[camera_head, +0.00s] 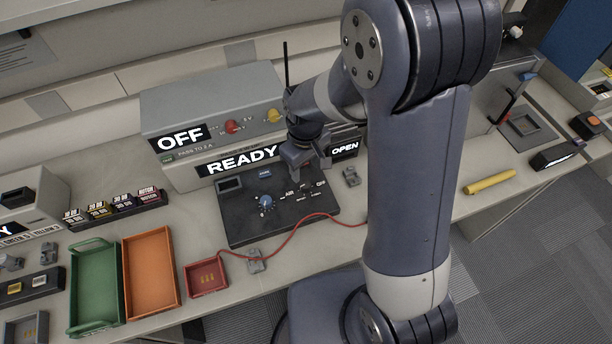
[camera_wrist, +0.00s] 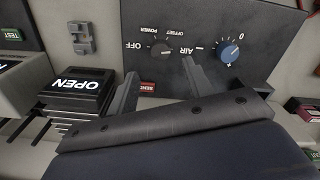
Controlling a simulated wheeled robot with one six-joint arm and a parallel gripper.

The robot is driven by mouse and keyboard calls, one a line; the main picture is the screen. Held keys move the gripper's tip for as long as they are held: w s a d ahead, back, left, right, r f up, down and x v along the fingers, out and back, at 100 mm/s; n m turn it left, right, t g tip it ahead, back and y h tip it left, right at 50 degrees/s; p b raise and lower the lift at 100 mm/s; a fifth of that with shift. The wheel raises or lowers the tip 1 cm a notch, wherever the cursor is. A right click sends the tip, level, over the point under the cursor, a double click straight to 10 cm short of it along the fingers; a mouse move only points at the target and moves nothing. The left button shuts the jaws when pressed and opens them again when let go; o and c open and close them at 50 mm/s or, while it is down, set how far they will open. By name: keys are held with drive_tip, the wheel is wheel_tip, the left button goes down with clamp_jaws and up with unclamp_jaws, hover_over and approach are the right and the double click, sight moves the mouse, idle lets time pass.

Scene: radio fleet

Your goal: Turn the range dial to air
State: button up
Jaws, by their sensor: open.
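A dark range dial (camera_wrist: 160,49) sits on the black panel (camera_head: 245,222), between the white labels OFF and AIR, which look upside down in the wrist view. My gripper (camera_head: 302,168) hangs over the back of the panel. In the wrist view its two fingers (camera_wrist: 160,72) are apart and empty, pointing toward the dial, one on each side of its line.
Lit READY (camera_head: 242,160) and OPEN (camera_head: 345,149) signs stand behind the panel. A grey box (camera_head: 215,100) with an OFF sign and an upright antenna (camera_head: 286,65) rise nearby. A red cable (camera_head: 300,225) crosses the panel's front edge. Green (camera_head: 76,318) and orange (camera_head: 130,290) trays lie left.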

sight(306, 184)
wheel_tip(306, 184, down, 7)
drive_tip(key=shift+r+p, duration=0.1)
drive_tip(key=shift+p, duration=0.2)
drive_tip(key=shift+c, duration=0.6)
